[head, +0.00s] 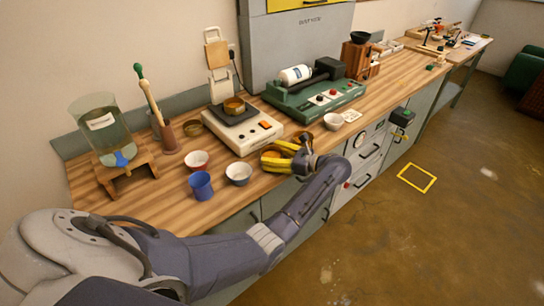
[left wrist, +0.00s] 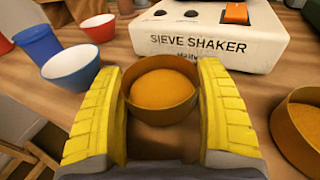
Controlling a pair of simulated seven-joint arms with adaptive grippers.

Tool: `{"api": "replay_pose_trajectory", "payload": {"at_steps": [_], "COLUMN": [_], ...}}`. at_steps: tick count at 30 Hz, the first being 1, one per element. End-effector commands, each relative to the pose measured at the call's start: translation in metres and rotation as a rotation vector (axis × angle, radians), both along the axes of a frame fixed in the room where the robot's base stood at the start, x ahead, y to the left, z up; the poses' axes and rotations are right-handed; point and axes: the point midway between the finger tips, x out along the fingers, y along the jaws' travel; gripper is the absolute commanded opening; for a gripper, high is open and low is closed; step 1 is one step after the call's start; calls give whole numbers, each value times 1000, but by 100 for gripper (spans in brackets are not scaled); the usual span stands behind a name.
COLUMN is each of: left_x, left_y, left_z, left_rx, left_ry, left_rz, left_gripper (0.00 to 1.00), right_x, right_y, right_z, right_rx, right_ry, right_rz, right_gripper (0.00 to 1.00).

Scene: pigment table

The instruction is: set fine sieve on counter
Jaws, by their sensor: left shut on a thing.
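A round brown sieve filled with orange powder (left wrist: 163,90), seemingly the fine sieve, sits between the two yellow fingers of my left gripper (left wrist: 163,110). In the head view my left gripper (head: 284,158) is shut on this sieve (head: 268,154) at the counter's front edge. I cannot tell whether the sieve touches the counter (head: 150,206). The sieve shaker (head: 243,131) stands behind it, with another round brass vessel (head: 234,106) on top. My right gripper is not in view.
A brown bowl (head: 303,138) is close to the right of the gripper. A white-and-blue bowl (head: 239,173), a red bowl (head: 196,161) and a blue cup (head: 201,186) stand to the left. A green machine (head: 315,98) is behind. Bare wood lies at far left.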

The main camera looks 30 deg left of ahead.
Motion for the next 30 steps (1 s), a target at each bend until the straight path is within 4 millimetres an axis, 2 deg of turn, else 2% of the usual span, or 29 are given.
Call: {"api": "replay_pose_trajectory", "payload": {"at_steps": [14,15,18,21,30], "left_x": [0,0,0,0,0], "left_y": [0,0,0,0,0], "left_z": [-8,-8,-8,-8,-7], "left_rx": [0,-1,-1,-1,-1], "left_ry": [-1,-1,-1,-1,-2], "left_rz": [0,0,0,0,0], "left_gripper": [40,75,87,97,97], "right_x": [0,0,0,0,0], "right_y": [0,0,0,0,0], "right_z": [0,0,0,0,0], "right_rx": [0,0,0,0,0], "right_ry": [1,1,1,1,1], "right_rz": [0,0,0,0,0], "right_gripper": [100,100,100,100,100]}}
